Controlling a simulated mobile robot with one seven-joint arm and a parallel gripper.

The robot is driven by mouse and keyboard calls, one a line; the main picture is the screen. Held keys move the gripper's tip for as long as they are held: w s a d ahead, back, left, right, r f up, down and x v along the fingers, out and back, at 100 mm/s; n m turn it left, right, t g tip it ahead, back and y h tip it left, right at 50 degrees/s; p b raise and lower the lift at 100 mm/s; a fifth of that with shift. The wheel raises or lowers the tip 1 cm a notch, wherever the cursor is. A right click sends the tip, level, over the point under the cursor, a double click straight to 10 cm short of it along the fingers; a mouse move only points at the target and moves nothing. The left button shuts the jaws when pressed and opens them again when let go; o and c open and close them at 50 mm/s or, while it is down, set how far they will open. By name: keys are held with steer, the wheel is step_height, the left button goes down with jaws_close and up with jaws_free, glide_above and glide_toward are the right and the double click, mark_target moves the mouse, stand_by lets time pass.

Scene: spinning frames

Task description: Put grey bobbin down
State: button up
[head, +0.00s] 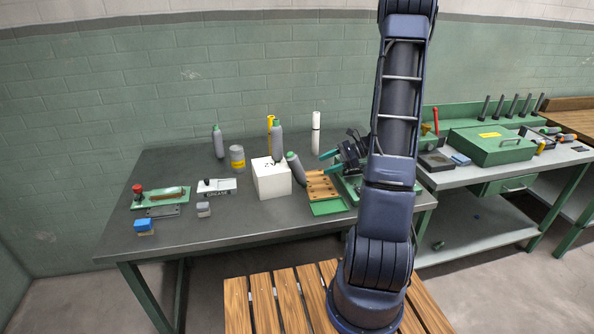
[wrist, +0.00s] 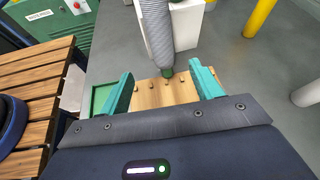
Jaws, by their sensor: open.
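A grey bobbin (head: 297,170) with a green tip is tilted between the white block (head: 271,181) and the wooden pegged board (head: 321,187). In the wrist view the grey bobbin (wrist: 157,32) lies ahead of the fingers, its green tip by the board's far edge. My gripper (head: 326,163) has its green fingers apart, to the right of this bobbin and above the board. In the wrist view nothing is between the fingers of my gripper (wrist: 168,84). Another grey bobbin (head: 277,142) stands at the white block, and one more (head: 218,142) stands on the table. What supports the tilted bobbin is unclear.
A yellow cylinder (head: 270,122) and a white cylinder (head: 316,133) stand behind the block. A green tray (head: 328,207) lies at the board's front. A grey-and-yellow can (head: 237,157) stands left of the block.

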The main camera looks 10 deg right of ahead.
mark_target(300, 175)
steer(key=shift+w+a+f+t, duration=0.2)
steer(key=shift+w+f+t, duration=0.1)
steer(key=shift+f, duration=0.3)
steer(key=x, duration=1.1)
steer(key=shift+s+a+r, duration=0.1)
steer(key=shift+s+a, duration=0.05)
steer(key=shift+s, duration=0.05)
steer(key=c, duration=1.2)
steer(key=shift+r, duration=0.15)
